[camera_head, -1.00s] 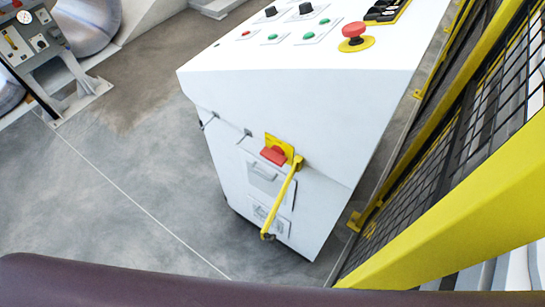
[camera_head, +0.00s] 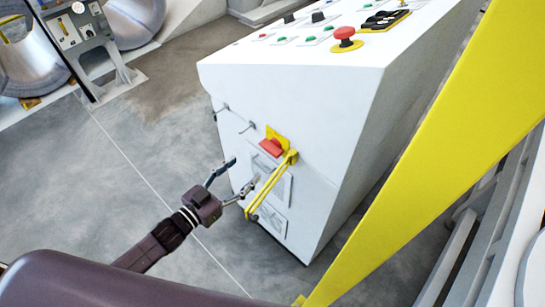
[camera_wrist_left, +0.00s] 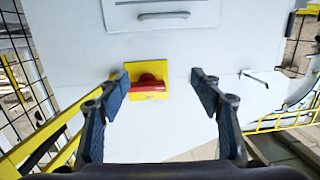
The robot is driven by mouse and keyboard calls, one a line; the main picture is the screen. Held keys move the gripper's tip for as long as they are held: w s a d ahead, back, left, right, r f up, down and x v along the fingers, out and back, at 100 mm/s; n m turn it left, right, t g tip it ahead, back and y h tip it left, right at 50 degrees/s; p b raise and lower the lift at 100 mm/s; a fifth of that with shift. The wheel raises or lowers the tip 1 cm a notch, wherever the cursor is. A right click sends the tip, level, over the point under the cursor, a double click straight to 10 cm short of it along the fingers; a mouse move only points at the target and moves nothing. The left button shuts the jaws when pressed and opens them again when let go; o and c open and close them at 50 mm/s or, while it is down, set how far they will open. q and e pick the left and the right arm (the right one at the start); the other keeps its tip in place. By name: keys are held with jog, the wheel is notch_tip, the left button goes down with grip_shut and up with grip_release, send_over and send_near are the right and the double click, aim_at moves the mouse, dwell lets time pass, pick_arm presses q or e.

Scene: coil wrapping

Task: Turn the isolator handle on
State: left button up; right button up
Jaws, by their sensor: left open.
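The isolator handle (camera_head: 271,148) is red on a yellow plate (camera_head: 282,138), on the front of the white control cabinet (camera_head: 300,105). In the left wrist view the red handle (camera_wrist_left: 150,86) lies across its yellow plate, nearer the left finger. My left gripper (camera_head: 242,172) is open and empty, in front of the cabinet, a little below and left of the handle in the head view. In the left wrist view both fingers of the left gripper (camera_wrist_left: 164,85) are spread, with the handle beyond them. I cannot tell the exact gap. My right gripper is not in view.
A yellow bar (camera_head: 268,187) slants down from beside the handle, close to the gripper. A large yellow post (camera_head: 430,150) stands at the right. A red emergency button (camera_head: 344,33) sits on the cabinet top. Open grey floor (camera_head: 150,120) lies to the left.

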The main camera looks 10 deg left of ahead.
aim_at(267, 150)
pick_arm(q)
jog(key=shift+m+h, duration=0.3)
jog(key=shift+h, duration=0.4)
jog(key=w+d+r, duration=0.1)
jog(key=d, duration=0.1)
jog(key=w+d+r+p, duration=0.1)
jog(key=w+d, duration=0.1)
jog(key=w+d+r, duration=0.2)
jog(key=shift+w+r, duration=0.1)
jog(key=shift+w+d, duration=0.25)
jog(key=shift+w, duration=0.05)
jog(key=c, duration=0.8)
jog(key=shift+c, duration=0.2)
